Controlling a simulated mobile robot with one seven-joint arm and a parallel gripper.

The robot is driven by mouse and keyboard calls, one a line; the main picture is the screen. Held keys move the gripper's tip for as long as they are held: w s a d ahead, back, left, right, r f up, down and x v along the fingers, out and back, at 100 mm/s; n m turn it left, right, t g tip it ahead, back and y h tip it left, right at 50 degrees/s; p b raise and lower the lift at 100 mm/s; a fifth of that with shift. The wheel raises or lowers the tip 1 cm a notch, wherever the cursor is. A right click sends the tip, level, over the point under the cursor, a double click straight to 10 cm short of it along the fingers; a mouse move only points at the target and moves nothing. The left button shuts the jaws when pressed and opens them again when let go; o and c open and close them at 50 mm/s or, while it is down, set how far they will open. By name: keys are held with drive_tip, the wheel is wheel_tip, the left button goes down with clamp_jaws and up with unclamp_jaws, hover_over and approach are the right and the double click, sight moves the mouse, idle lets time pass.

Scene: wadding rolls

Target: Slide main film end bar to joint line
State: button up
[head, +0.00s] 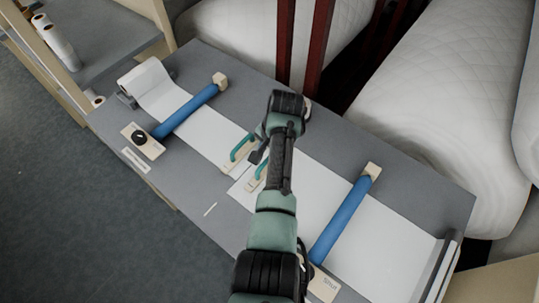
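Two pale end bars with green handles lie close together mid-table, one at the end of the left film (205,134) and one at the end of the right film (320,192). The left bar's green handle (239,148) is clear of my arm; the right bar's handle (261,171) is close beside it. I cannot tell which bar is the main film's. A narrow gap separates the two film ends. A short white line (210,209) marks the table in front of it. My gripper (258,151) is above or beside the handles; its fingers are small and partly hidden.
A blue roller bar (187,110) crosses the left film, and another blue roller bar (341,220) crosses the right film. A black knob (139,137) sits at the left bar's near end. Large white wadding rolls (430,80) stand behind the grey table (190,188).

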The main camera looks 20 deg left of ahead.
drive_tip(key=shift+o, duration=1)
drive_tip(key=shift+d, duration=0.1)
drive_tip(key=w+b+v, duration=0.1)
drive_tip(key=v, duration=1.2)
drive_tip(key=shift+s, duration=0.45)
